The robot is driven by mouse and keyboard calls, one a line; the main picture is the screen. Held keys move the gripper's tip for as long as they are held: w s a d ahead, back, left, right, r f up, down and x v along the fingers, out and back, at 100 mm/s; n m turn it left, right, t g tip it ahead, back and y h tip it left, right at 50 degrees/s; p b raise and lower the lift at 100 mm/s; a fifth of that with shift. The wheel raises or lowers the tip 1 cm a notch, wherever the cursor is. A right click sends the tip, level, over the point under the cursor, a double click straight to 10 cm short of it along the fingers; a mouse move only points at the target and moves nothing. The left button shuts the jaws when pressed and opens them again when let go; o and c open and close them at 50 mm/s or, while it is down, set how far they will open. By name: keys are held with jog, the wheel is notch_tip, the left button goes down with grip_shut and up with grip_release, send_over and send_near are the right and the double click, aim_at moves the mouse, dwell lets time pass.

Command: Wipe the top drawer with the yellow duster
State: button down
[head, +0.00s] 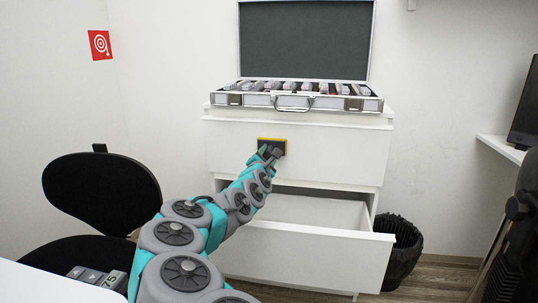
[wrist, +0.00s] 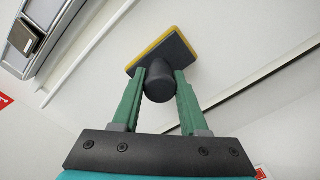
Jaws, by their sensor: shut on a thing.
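The yellow duster (head: 272,143) has a dark grey block with a yellow edge and a round dark handle. In the wrist view the duster (wrist: 165,52) is above the fingertips, with its handle between the two green fingers of my gripper (wrist: 160,83). My gripper (head: 268,154) is shut on that handle. The duster is in front of the white front of the top drawer (head: 335,153), left of its middle. I cannot tell whether it touches the drawer front. The top drawer is closed.
Below, a lower drawer (head: 310,262) stands pulled open. An open silver case (head: 300,102) with several small items lies on the cabinet top. A black chair (head: 100,190) is at left, a black waste bin (head: 402,250) at right of the cabinet, and a desk (head: 502,149) further right.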

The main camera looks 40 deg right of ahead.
jog(key=shift+b+v, duration=0.5)
jog(key=shift+v, duration=2.05)
jog(key=shift+s, duration=0.1)
jog(key=shift+b+v, duration=0.7)
jog(key=shift+v, duration=0.3)
jog(key=shift+s+a, duration=0.25)
jog(key=shift+a, duration=0.1)
